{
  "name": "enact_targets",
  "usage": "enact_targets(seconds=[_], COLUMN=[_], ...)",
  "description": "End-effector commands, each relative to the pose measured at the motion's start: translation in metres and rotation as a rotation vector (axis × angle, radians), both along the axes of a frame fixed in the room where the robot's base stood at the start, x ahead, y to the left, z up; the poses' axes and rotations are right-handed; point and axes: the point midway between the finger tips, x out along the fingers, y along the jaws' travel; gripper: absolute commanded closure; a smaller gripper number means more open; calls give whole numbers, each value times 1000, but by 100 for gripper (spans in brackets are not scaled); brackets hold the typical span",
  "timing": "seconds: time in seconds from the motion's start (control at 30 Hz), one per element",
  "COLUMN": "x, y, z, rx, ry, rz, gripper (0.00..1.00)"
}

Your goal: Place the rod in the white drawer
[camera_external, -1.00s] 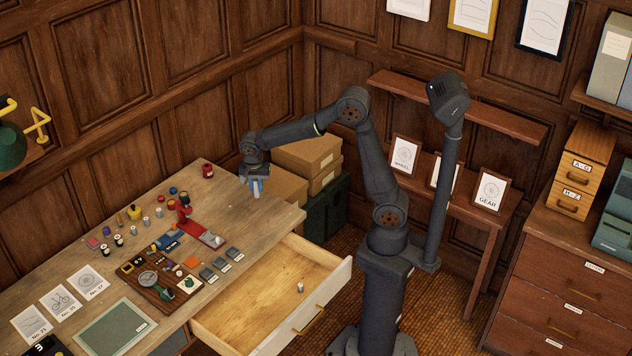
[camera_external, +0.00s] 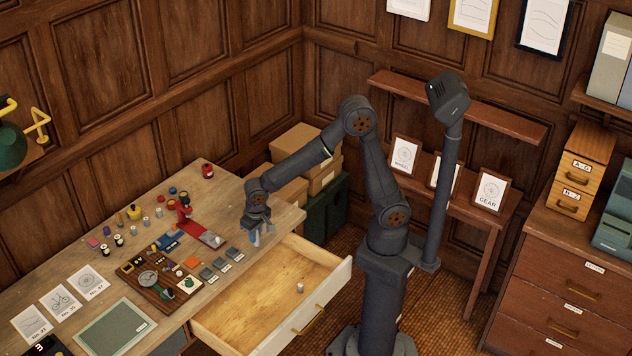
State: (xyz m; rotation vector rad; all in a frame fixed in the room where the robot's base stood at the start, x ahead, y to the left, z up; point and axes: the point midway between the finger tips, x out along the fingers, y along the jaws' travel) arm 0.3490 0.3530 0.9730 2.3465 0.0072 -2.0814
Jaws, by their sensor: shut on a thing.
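The white drawer (camera_external: 323,300) is pulled out from the desk's right side, with a bare wooden inside and a yellow handle on its white front. A small grey cylinder (camera_external: 300,287) stands in it near the front. My gripper (camera_external: 257,238) points down over the desk's right edge, close to the back end of the open drawer. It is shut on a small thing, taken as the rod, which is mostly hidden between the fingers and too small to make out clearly.
A red tool (camera_external: 190,215), dark square tiles (camera_external: 219,262) and several small spools and cylinders lie on the desk (camera_external: 130,190) left of my gripper. Cardboard boxes (camera_external: 313,150) stand behind the desk. Most of the drawer floor is clear.

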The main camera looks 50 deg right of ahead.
Motion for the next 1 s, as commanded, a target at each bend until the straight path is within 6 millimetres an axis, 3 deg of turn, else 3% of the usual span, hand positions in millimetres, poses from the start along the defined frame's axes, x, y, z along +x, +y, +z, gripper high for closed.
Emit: enact_targets(seconds=[0.3,0.5,0.77,1.0], x=[-1,0,0,0], y=[-2,-1,-1,-1], z=[-92,-141,-171,-209], rx=[-6,-4,-1,-3], ry=[5,3,1,2], rz=[-2,-2,-3,-2], gripper=[100,100,100,100])
